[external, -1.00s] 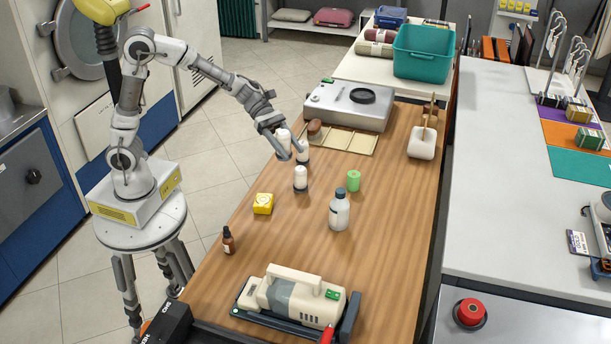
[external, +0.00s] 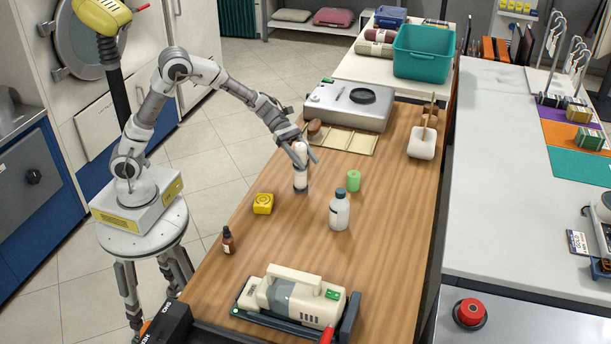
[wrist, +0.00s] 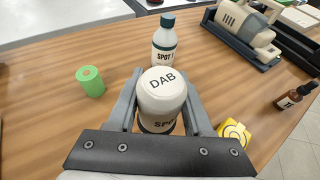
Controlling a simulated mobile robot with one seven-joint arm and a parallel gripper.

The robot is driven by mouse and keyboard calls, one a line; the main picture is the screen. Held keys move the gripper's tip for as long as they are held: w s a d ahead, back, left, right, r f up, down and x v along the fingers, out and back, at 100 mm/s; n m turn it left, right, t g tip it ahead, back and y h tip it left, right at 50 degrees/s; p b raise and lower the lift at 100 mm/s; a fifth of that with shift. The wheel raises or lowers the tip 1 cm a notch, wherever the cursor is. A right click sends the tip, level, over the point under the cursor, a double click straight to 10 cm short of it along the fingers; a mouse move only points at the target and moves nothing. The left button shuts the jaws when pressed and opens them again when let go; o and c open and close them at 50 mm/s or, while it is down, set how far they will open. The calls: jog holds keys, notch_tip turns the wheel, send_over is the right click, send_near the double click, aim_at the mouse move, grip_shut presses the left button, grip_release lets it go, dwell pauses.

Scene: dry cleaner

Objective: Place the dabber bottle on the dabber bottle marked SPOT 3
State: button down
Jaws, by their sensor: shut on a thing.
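My gripper (external: 302,160) is shut on a white dabber bottle (external: 300,150), which appears upright. In the wrist view the held dabber bottle (wrist: 162,90) shows "DAB" on its white top, between the two fingers. In the external view another white bottle with a dark lower band (external: 300,178) stands on the table directly below it, in line with it. I cannot tell whether the two touch. A dark band with "SPO" (wrist: 164,124) shows under the white top in the wrist view. The rest of that marking is hidden, so its number cannot be read.
A yellow block (external: 263,204) and a brown dropper bottle (external: 229,240) are nearer the left edge. Bare wood lies at right (external: 390,215).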

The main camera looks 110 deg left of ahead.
jog(key=shift+c, duration=1.5)
grip_release()
jog(key=shift+f, duration=0.15)
jog(key=shift+r, duration=0.2)
jog(key=shift+s+a+r, duration=0.15)
jog(key=shift+s+a, duration=0.05)
jog(key=p+v, duration=0.2)
jog(key=v, duration=0.9)
jog(key=shift+s, duration=0.2)
